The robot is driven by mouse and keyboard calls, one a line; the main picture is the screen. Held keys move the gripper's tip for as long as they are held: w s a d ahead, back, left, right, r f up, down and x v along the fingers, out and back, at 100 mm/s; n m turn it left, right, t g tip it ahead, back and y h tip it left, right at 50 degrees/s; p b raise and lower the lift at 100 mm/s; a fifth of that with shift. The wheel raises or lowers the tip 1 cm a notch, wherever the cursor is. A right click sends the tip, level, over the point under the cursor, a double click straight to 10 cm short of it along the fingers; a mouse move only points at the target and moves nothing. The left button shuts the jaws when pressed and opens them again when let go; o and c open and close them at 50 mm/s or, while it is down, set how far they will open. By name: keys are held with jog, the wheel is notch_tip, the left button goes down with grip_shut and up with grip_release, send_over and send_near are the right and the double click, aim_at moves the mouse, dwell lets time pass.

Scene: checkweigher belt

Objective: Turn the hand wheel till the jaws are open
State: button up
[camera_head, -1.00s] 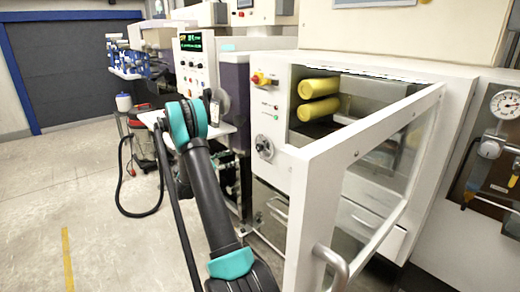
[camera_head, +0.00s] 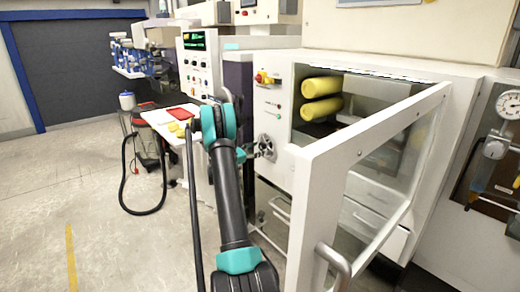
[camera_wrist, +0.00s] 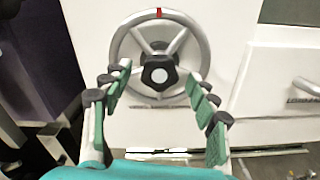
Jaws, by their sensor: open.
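The hand wheel (camera_head: 267,147) is a grey spoked wheel on the white machine front, below the red-and-yellow switch. In the wrist view the hand wheel (camera_wrist: 141,43) faces me, with a dark hub and a red mark at the top of its rim. My gripper (camera_wrist: 158,76) is open, its green-padded fingers to the left and right of the hub, in front of the lower rim. Whether they touch it I cannot tell. In the head view my gripper (camera_head: 250,152) is beside the wheel. Two yellow rollers (camera_head: 321,87) show in the opening; I cannot identify the jaws.
The glazed door (camera_head: 340,165) stands open to the right of the wheel, with a handle (camera_head: 333,268) low in front. Drawers (camera_head: 372,225) are below the opening. A table with a red tray (camera_head: 160,117) stands left of my arm.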

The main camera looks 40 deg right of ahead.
jog(key=shift+d, duration=0.9)
grip_shut()
